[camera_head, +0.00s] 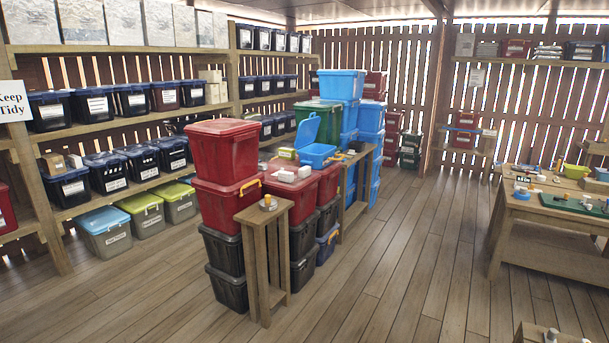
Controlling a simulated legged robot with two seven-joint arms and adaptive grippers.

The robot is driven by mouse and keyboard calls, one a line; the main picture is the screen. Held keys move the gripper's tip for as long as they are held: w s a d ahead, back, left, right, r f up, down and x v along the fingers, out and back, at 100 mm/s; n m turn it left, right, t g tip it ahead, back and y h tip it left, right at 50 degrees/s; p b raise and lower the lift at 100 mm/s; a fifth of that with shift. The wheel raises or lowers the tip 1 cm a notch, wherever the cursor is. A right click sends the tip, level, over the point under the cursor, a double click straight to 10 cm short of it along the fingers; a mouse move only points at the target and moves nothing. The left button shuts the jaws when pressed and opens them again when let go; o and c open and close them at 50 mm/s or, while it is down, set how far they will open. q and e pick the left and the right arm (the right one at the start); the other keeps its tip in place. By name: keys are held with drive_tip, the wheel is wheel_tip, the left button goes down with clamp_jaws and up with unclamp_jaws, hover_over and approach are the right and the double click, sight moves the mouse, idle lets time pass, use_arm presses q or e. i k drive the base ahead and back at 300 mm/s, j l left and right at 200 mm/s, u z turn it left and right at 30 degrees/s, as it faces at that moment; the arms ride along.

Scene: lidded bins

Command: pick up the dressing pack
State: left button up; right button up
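I cannot tell for certain which item is the dressing pack. Small white packs (286,176) lie on the lid of a red bin (328,186) in the middle of the room. A yellow-green item (287,153) lies just behind them. An open small blue bin (317,154) with its lid raised stands behind and to the right. Neither of my grippers is in view.
A narrow wooden stand (264,211) with a small round item on top stands before the stacked red bins (223,150). Shelves of lidded bins line the left wall. A wooden worktable (545,213) stands at right. The floor (400,250) between is clear.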

sight(306, 171)
drive_tip(key=i+z, duration=0.15)
drive_tip(key=i, duration=1.95)
